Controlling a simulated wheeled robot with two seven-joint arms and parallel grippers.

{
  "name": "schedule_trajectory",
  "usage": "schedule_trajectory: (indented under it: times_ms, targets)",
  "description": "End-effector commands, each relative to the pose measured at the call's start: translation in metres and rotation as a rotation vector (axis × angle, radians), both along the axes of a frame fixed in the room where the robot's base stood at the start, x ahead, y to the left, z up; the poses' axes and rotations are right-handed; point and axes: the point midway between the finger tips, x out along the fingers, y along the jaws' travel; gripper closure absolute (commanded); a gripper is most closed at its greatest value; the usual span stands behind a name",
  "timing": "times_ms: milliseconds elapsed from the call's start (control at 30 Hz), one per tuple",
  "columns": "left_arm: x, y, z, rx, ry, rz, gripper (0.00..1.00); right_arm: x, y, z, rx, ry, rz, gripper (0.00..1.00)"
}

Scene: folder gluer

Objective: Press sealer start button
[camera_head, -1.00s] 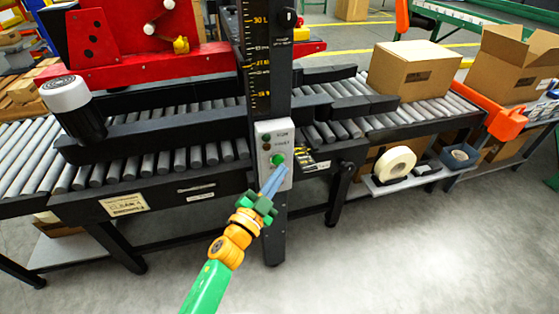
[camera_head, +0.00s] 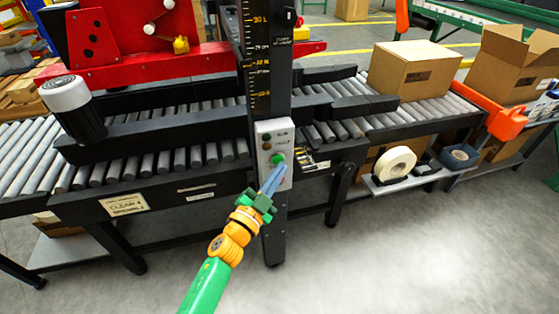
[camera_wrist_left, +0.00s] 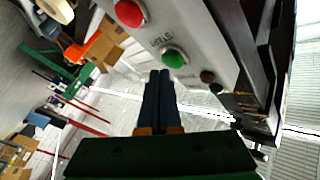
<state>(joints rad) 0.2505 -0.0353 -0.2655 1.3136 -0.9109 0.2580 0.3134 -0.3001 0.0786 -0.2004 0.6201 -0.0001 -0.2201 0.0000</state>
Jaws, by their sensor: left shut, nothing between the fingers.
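The sealer's control panel (camera_head: 268,138) is a light grey box on the black upright column with the scale. Its green start button (camera_head: 278,159) sits low on the panel and also shows in the left wrist view (camera_wrist_left: 174,57), beside lettering that seems to read START. A red button (camera_wrist_left: 130,13) is on the same panel in the left wrist view. My left gripper (camera_head: 279,168) is shut and empty, its blue fingertips just below the green button. In the left wrist view the fingertips (camera_wrist_left: 160,73) lie close beside the button; I cannot tell whether they touch it. My right gripper is not in view.
The roller conveyor (camera_head: 190,160) runs behind the column, with black side rails. A closed carton (camera_head: 414,70) rests on it at the right, near an open carton (camera_head: 515,65). The floor in front is clear.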

Motion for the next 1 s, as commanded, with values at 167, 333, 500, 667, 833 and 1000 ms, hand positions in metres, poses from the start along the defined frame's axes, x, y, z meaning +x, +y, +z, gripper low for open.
schedule_trajectory:
  times_ms: [167, 333, 500, 667, 833, 1000]
  targets:
    - [0.0044, 0.0016, -0.0002, 0.0, 0.0, 0.0, 1.0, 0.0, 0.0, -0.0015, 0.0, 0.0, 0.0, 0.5]
    - [0.0043, 0.0015, 0.0, 0.0, 0.0, 0.0, 1.0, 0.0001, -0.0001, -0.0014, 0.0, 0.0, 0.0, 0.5]
    - [0.0055, 0.0019, -0.0002, 0.0, 0.0, 0.0, 1.0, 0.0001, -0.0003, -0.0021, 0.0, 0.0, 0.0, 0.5]
    - [0.0074, 0.0023, 0.0002, -0.001, -0.001, 0.0, 1.0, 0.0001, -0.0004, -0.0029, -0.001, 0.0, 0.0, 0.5]
    - [0.0094, 0.003, 0.0, 0.0, -0.001, -0.001, 1.0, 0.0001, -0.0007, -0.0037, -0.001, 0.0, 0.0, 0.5]
    - [0.0091, 0.0029, 0.0003, -0.001, 0.0, 0.0, 1.0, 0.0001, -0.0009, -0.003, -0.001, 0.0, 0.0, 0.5]
